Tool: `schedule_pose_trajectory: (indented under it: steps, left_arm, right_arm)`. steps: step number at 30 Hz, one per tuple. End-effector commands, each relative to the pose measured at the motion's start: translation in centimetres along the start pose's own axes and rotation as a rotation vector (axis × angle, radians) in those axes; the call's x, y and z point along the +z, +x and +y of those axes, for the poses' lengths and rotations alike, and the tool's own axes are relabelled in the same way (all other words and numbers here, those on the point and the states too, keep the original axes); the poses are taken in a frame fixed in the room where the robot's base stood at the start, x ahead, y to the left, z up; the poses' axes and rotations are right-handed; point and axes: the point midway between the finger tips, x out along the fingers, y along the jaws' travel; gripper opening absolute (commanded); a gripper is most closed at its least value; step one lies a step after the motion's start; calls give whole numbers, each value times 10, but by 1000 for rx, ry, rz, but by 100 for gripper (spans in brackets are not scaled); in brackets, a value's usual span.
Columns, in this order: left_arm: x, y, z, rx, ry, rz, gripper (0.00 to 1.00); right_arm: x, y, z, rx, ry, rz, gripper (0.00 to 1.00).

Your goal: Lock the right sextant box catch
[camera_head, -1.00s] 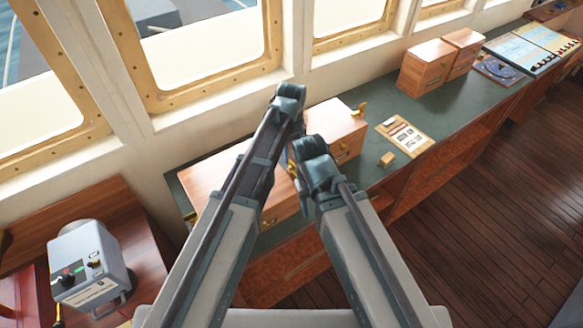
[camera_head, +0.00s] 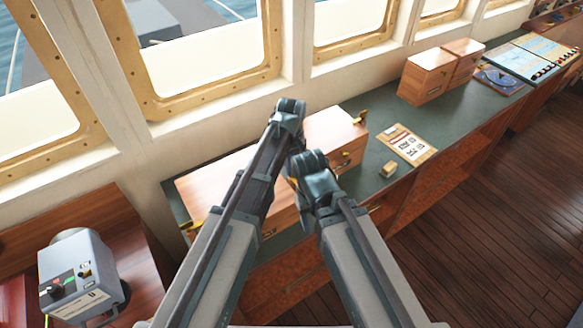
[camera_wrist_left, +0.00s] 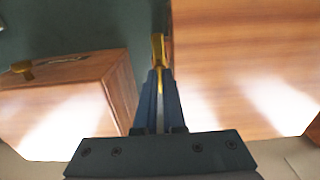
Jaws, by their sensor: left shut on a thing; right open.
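The wooden sextant box (camera_head: 217,185) lies on the dark green counter, partly hidden behind my arms. It also fills the right of the left wrist view (camera_wrist_left: 240,70). A brass catch (camera_wrist_left: 158,48) sits at its end, beside the gap to a smaller wooden box. My left gripper (camera_wrist_left: 160,84) is shut on this catch. In the head view, my left wrist (camera_head: 290,110) hides the fingers and catch. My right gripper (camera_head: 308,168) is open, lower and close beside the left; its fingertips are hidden. Another brass catch (camera_head: 190,228) shows at the sextant box's left end.
The smaller wooden box (camera_head: 337,128) with brass fittings stands just right of the sextant box. A document board (camera_head: 407,144) and a small block (camera_head: 388,169) lie farther right. Two boxes (camera_head: 427,76) stand beyond. Windows border the back; a grey device (camera_head: 82,275) is at lower left.

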Motion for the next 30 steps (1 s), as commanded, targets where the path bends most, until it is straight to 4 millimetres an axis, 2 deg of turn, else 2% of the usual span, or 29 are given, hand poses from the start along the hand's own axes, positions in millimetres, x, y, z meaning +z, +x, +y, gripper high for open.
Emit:
schedule_pose_trajectory:
  steps: [8, 14, 30]
  left_arm:
    - [0, 0, 0, 0, 16, 0, 0]
    - [0, 0, 0, 0, 103, 0, 0]
    - [0, 0, 0, 0, 591, 0, 0]
  right_arm:
    - [0, 0, 0, 0, 0, 0, 50]
    - [0, 0, 0, 0, 0, 0, 50]
    - [0, 0, 0, 0, 0, 0, 50]
